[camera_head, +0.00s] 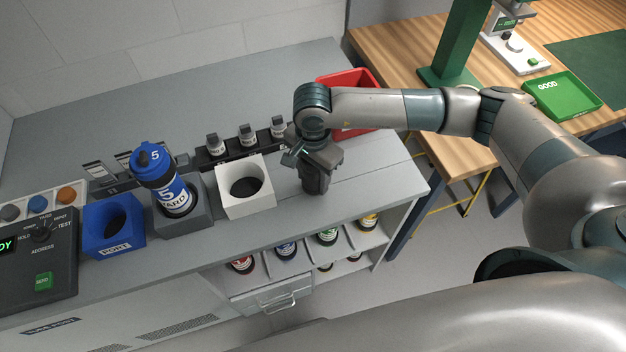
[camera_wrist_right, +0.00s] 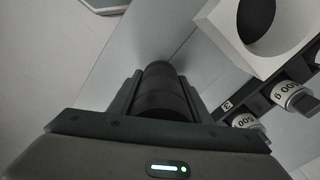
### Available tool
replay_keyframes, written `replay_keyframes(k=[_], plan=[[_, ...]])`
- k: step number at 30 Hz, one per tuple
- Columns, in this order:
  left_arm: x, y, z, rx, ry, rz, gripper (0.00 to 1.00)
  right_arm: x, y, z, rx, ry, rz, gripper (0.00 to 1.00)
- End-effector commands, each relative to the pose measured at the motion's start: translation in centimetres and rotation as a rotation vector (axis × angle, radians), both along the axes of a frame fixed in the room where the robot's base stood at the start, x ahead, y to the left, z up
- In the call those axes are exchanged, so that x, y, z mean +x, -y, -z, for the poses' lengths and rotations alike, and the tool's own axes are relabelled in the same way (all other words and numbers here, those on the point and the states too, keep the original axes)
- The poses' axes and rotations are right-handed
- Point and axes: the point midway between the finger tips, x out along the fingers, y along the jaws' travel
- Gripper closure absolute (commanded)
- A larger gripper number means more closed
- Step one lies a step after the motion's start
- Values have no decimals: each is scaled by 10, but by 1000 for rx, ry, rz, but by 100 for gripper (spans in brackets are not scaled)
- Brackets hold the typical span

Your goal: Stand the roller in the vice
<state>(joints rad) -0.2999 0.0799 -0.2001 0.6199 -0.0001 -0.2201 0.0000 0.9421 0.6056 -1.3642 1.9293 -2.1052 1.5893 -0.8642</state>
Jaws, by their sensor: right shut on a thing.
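The roller appears to be the dark ribbed cylinder (camera_wrist_right: 162,95) between the fingers of my right gripper in the right wrist view. My right gripper (camera_head: 316,178) is shut on it, pointing down over the right part of the grey bench in the head view. The roller's lower end is hard to make out, so I cannot tell whether it touches the bench. I cannot pick out a vice for certain in either view. My left gripper is not in view.
Left of my right gripper stand a white holed block (camera_head: 262,203), a grey block (camera_head: 184,222) holding a blue bottle (camera_head: 160,175) and a blue holed block (camera_head: 113,228). A weight rack (camera_head: 206,160) and red bin (camera_head: 349,77) are behind. Bare bench lies at the gripper's right.

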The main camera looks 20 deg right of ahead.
Motion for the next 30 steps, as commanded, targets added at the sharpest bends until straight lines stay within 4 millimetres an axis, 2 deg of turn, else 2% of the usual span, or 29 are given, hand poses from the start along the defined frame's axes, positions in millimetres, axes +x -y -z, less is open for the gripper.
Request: replay_keyframes(k=[4,18,24,30], plan=[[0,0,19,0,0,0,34,2,-1,-19,3,6,-3,90],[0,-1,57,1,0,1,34,-61,58,-69,0,4,-1,90],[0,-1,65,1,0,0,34,-78,74,-85,1,3,0,90],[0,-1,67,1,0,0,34,-85,79,-92,0,2,0,90]])
